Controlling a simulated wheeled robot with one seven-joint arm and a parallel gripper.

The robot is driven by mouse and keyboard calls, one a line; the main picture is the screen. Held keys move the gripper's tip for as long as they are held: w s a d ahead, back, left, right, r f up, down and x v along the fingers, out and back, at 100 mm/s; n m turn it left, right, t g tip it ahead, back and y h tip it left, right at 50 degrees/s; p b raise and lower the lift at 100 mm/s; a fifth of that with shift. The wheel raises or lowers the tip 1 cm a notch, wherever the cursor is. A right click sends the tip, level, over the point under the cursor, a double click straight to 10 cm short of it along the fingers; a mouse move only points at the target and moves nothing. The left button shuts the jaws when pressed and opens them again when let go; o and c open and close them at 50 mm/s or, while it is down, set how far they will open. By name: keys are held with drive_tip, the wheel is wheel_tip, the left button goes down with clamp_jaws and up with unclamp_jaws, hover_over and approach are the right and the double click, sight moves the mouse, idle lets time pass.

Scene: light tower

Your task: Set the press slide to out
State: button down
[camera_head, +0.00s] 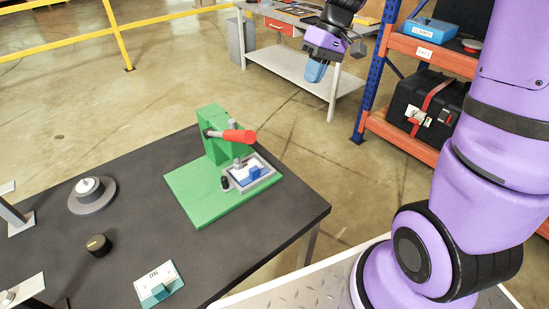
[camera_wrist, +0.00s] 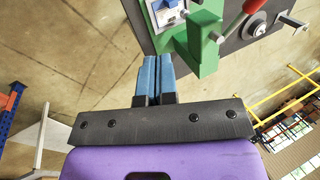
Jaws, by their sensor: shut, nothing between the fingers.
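The green press (camera_head: 221,135) stands on a green base plate at the right end of the dark table, with a red-handled lever (camera_head: 238,136). A grey-framed slide (camera_head: 265,178) with a white and blue top sits on the plate under the press's ram; I cannot tell how far it is drawn out. In the wrist view the press (camera_wrist: 207,50) and part of the slide (camera_wrist: 168,14) show at the top. My gripper (camera_head: 316,72) is raised beyond the table, apart from the press. Its blue fingers (camera_wrist: 155,62) are shut together and empty.
On the dark table (camera_head: 125,170) are a round dial (camera_head: 90,188), a black knob (camera_head: 98,244) and a teal switch box (camera_head: 158,286). Behind stand a workbench (camera_head: 290,75) and an orange-and-blue shelf (camera_head: 435,55) with a black case (camera_head: 425,108). Open floor lies between.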

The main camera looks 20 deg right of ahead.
drive_tip(key=w+d+f+g+y, duration=0.1)
drive_tip(key=w+d+f+y, duration=0.1)
drive_tip(key=w+f, duration=0.65)
drive_tip(key=g+y, duration=0.1)
drive_tip(key=y, duration=0.2)
approach(269, 166)
wheel_tip(269, 166, down, 5)
drive_tip(key=a, duration=0.3)
drive_tip(key=shift+s+a+f+n, duration=0.1)
drive_tip(key=shift+a+f+n, duration=0.1)
drive_tip(key=shift+n, duration=0.2)
drive_tip(key=shift+s+a, duration=0.15)
drive_tip(key=shift+a, duration=0.4)
drive_tip(key=shift+a, duration=0.1)
